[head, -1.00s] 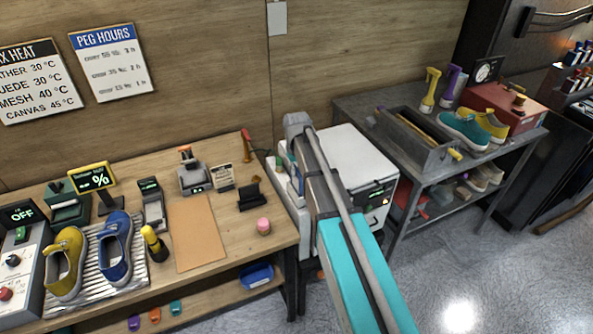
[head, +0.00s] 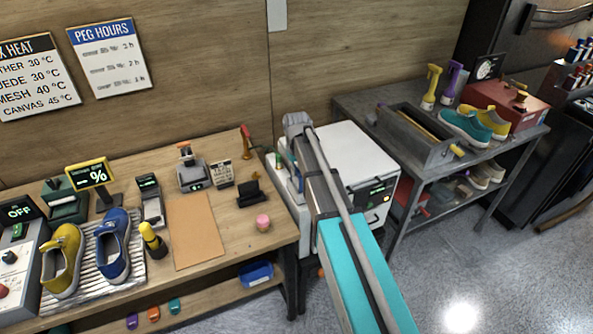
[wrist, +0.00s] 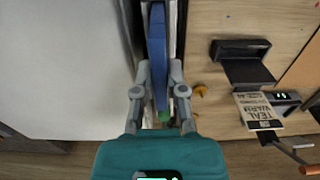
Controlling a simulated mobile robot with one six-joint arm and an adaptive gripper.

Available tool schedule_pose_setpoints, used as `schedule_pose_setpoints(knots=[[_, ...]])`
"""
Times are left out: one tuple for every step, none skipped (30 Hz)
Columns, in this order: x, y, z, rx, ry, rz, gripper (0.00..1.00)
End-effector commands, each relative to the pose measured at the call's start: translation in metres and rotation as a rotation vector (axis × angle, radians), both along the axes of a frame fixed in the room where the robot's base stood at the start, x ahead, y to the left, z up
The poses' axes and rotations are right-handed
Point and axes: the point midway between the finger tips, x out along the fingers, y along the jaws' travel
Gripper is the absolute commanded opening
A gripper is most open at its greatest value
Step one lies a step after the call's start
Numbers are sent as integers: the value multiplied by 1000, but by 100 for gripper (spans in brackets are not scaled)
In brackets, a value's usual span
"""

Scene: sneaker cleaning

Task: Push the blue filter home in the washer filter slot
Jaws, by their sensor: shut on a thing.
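The blue filter (wrist: 157,45) is a long, narrow blue piece in the wrist view, running away from me between my fingers. My gripper (wrist: 159,72) is shut on it, with one grey finger on each side. The far part of the filter lies within a narrow dark-edged opening beside the white washer top (wrist: 65,65). I cannot tell how deep it sits. In the head view the washer (head: 350,155) is a white box right of the bench, and my arm crosses in front of it. The filter and slot are hidden there.
The wooden bench (head: 225,240) is close on the left of the washer, with a black holder (head: 250,195) and a small card (head: 221,174) near that edge. A grey metal table (head: 355,108) with a toolbox (head: 415,138) stands close on the right. The floor in front is clear.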

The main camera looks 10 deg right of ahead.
Motion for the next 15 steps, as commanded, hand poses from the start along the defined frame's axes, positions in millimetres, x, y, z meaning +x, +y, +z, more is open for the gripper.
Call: schedule_pose_setpoints(knots=[[0,0,-2,0,0,0,0],[0,0,-2,0,0,0,0],[0,0,-3,0,0,0,0],[0,0,-4,0,0,0,0],[0,0,-4,0,0,0,0],[0,0,-5,0,0,0,0],[0,0,-5,0,0,0,0],[0,0,-6,0,0,0,0],[0,0,-7,0,0,0,0],[0,0,-7,0,0,0,0],[0,0,-8,0,0,0,0],[0,0,-8,0,0,0,0],[0,0,-9,0,0,0,0],[0,0,-9,0,0,0,0],[0,0,-8,0,0,0,21]])
